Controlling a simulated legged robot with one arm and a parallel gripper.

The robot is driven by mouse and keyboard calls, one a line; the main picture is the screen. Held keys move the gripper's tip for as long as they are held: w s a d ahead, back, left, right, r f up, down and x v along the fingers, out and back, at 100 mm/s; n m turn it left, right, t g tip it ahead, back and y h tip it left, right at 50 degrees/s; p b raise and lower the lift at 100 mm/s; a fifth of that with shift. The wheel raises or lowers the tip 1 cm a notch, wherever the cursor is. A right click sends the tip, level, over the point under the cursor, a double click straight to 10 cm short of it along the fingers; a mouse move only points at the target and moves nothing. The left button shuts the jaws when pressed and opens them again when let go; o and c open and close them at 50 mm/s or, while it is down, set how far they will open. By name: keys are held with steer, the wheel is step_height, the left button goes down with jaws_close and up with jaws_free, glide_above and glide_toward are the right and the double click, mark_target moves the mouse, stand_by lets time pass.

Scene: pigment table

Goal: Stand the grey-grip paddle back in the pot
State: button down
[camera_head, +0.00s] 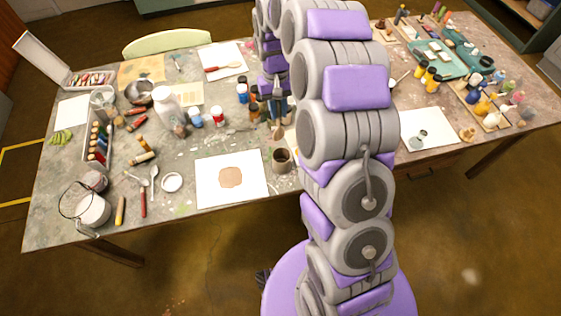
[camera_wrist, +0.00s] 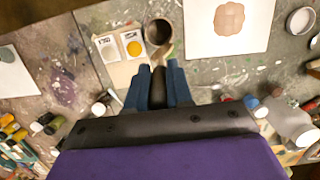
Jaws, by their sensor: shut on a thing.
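The brown pot (camera_head: 282,158) stands upright on the table near its front edge, just right of a white sheet; its dark mouth faces up. It also shows in the wrist view (camera_wrist: 158,33). My gripper (camera_head: 278,112) is above the table, behind the pot in the head view. In the wrist view my gripper (camera_wrist: 160,86) is shut on the dark grey grip of the paddle (camera_wrist: 158,84). The paddle's pale end points down in the head view (camera_head: 277,131) and shows beside the pot's near rim in the wrist view. Its height over the table is unclear.
A white sheet with a brown patch (camera_head: 232,178) lies left of the pot. Cards with grey and yellow swatches (camera_wrist: 120,46) lie beside the pot. Small bottles (camera_head: 242,93) and a white jug (camera_head: 168,108) stand behind and left. My arm hides the table's middle.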

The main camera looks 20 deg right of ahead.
steer(key=shift+s+d+r+n, duration=0.2)
steer(key=shift+d+r+n, duration=0.1)
steer(key=shift+n, duration=0.1)
steer(key=s+f+n+t+b, duration=0.1)
steer(key=s+f+n+b, duration=0.2)
steer(key=f, duration=0.8)
steer(key=shift+n+h, duration=0.3)
steer(key=shift+n, duration=0.1)
stand_by(0.8)
steer(key=shift+a, duration=0.1)
steer(key=c, duration=0.9)
jaws_free()
steer(key=shift+c, duration=0.2)
step_height(320, 180, up, 17)
steer(key=w+p, duration=0.2)
steer(key=shift+a+p, duration=0.4)
steer(key=shift+a, duration=0.05)
steer(key=shift+r, duration=0.15)
